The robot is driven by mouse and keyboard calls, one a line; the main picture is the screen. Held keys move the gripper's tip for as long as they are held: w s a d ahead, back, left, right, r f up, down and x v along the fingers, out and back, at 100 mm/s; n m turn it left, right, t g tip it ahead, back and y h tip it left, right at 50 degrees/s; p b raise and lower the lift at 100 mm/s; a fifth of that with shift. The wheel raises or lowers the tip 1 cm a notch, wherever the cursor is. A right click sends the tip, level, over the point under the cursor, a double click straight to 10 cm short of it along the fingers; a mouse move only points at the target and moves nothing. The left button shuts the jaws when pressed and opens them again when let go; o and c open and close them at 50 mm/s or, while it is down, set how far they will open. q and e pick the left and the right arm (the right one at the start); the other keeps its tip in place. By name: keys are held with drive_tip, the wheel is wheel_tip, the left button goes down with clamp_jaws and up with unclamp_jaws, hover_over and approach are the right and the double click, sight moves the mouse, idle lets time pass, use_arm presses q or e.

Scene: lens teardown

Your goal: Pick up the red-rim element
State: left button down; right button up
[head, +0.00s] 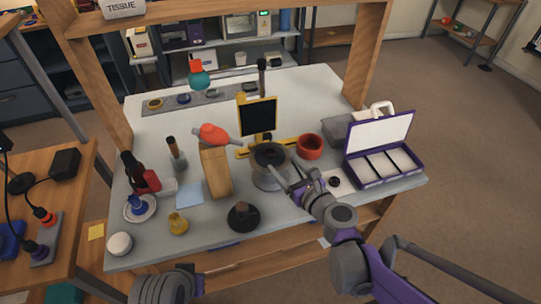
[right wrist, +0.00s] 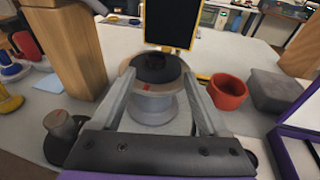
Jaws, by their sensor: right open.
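A grey round holder (head: 268,178) with a dark top stands on the workbench in front of the black panel. In the right wrist view the holder (right wrist: 152,106) shows a small red mark at its near upper edge. I cannot make out a separate red-rim element there; anything inside the dark top is too unclear to tell. My right gripper (head: 285,179) is at the holder's near right side. In the right wrist view the open fingers (right wrist: 159,76) appear on either side of the holder, with nothing held. My left gripper is out of view.
A red bowl (head: 309,148) and a purple-edged compartment case (head: 385,183) stand to the right. A wooden block (head: 216,173) is left of the holder, a dark knobbed piece (head: 243,216) in front. A strip (head: 198,101) with several coloured rings lies at the back.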

sight(271, 153)
drive_tip(key=x, duration=0.6)
drive_tip(key=shift+w+a+r, duration=0.1)
drive_tip(key=shift+a+r, duration=0.1)
drive_tip(key=shift+a, duration=0.25)
clamp_jaws()
